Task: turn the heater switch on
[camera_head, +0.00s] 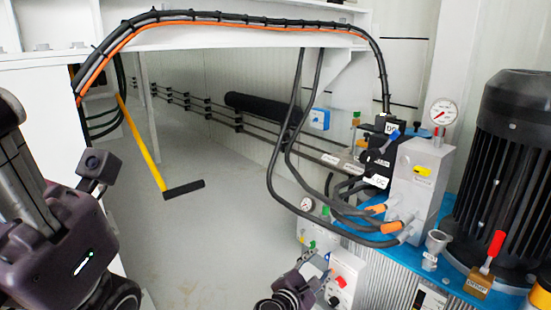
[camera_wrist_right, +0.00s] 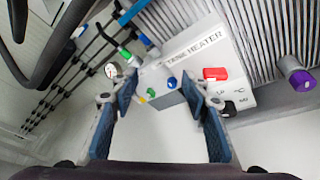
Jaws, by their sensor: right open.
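The heater box (camera_wrist_right: 205,45) is a pale box lettered "TANK HEATER" in the right wrist view; it also shows low in the head view (camera_head: 349,268). A red switch (camera_wrist_right: 215,73) and a black dial (camera_wrist_right: 228,108) are on its right part. Small blue (camera_wrist_right: 171,83) and green (camera_wrist_right: 152,92) indicators are on its face. My right gripper (camera_wrist_right: 160,88) is open and empty, with its fingers spread in front of the box. The red switch lies just beyond the right finger. In the head view my right gripper (camera_head: 316,271) is close to the box's left side. My left gripper's fingers are out of frame.
Black hoses (camera_head: 320,222) hang above the heater area. The floor (camera_head: 215,240) between is clear.

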